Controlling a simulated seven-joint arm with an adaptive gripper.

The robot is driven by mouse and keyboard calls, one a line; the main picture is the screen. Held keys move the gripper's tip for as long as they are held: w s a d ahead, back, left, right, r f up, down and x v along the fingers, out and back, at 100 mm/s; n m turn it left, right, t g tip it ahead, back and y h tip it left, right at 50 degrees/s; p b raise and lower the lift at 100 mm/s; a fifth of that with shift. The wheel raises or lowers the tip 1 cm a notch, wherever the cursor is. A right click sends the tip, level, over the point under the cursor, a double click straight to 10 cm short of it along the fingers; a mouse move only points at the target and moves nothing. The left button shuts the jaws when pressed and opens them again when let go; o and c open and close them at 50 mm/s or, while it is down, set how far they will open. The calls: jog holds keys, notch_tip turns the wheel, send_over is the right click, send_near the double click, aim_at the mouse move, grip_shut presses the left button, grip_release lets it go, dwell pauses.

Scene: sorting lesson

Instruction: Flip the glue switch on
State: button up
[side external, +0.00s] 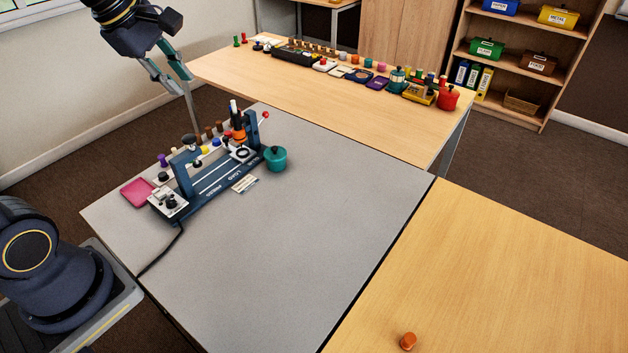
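A dark blue bench machine (210,182) stands on the grey table, with two upright posts and white lettering along its front. A pale control box with dark knobs (168,204) sits at its near left end. Another pale panel with a round dark part (242,153) sits at its far right end. No glue label is legible, so I cannot tell which control is the glue switch or how it is set. My gripper (177,84) is high at the upper left, above and behind the machine and away from it. Its teal fingers look apart, with nothing visible between them.
A pink tray (138,192) lies left of the machine, a teal pot (275,158) right of it. Several coloured pegs stand behind it. A cable (164,254) runs to the table's left edge. The grey table's front is clear. An orange knob-like piece (408,341) lies on the wooden table.

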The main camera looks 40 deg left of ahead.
jog(key=w+a+f+n, duration=0.1)
jog(key=a+n, duration=0.1)
jog(key=w+a+f+n, duration=0.1)
jog(key=a+f+n, duration=0.1)
jog(key=a, duration=0.1)
jog(key=w+a+f+n+g, duration=0.1)
jog(key=a+n, duration=0.1)
jog(key=shift+w+a+f, duration=0.2)
jog(key=shift+w+a, duration=0.05)
jog(key=c, duration=0.3)
jog(key=a+f+n, duration=0.1)
jog(key=a+f, duration=0.1)
jog(key=a+f+n+g, duration=0.1)
jog(key=a+f+n, duration=0.1)
jog(key=a, duration=0.1)
jog(key=a+f+n, duration=0.2)
jog(key=shift+w+a, duration=0.25)
jog(key=shift+a, duration=0.05)
grip_shut()
jog(key=s+a+f+n+g, duration=0.1)
jog(key=s+a+f+n, duration=0.1)
jog(key=f, duration=0.4)
jog(key=s+a+f+n+g+h, duration=0.1)
jog(key=s+a+f+n, duration=0.1)
jog(key=s+a+f, duration=0.3)
notch_tip(320, 180, down, 2)
jog(key=shift+s+a+f+g, duration=0.1)
jog(key=shift+s+a+g, duration=0.25)
jog(key=shift+a, duration=0.9)
